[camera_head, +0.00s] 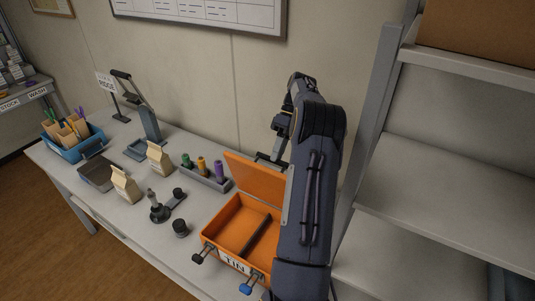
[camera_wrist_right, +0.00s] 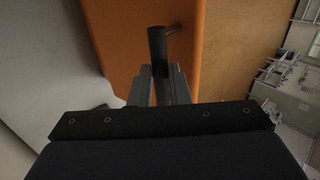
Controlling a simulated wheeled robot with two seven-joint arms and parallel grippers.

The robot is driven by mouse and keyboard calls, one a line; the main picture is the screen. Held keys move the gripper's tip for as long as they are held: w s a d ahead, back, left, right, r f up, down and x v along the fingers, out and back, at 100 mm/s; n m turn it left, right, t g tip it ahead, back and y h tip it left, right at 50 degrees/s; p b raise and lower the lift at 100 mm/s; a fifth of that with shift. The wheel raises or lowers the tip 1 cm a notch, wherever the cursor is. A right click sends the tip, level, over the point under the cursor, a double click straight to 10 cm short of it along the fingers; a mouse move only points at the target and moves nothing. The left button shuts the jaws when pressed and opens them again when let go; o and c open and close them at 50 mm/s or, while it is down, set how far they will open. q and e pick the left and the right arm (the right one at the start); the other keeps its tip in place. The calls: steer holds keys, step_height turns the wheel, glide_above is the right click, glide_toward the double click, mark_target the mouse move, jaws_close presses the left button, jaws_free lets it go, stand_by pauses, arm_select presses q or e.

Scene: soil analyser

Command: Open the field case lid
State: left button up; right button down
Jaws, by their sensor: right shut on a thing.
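The orange field case (camera_head: 209,228) sits at the right end of the table with a label and two latches on its front. Its lid (camera_head: 252,176) stands raised at the back, and the inside is visible with a dark bar in it. My right gripper (camera_head: 271,160) is at the lid's upper edge, partly hidden by my arm. In the right wrist view, the gripper (camera_wrist_right: 160,88) is shut on a dark cylindrical lid handle (camera_wrist_right: 157,45), with the orange lid (camera_wrist_right: 122,40) behind it. My left gripper is not in view.
A blue bin (camera_head: 68,152) is at the far left. Grey shelving (camera_head: 455,200) stands close on the right.

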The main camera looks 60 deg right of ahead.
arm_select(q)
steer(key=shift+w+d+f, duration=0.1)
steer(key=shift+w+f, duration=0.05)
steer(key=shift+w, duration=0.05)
arm_select(e)
steer(key=shift+s+d+f, duration=0.15)
steer(key=shift+d+f, duration=0.2)
steer(key=shift+f, duration=0.45)
steer(key=c, duration=1.8)
jaws_free()
steer(key=o, duration=0.4)
steer(key=shift+d, duration=0.3)
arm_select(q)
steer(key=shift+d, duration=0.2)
arm_select(e)
steer(key=shift+o, duration=0.2)
steer(key=shift+w+a+r, duration=0.15)
steer(key=shift+w, duration=0.05)
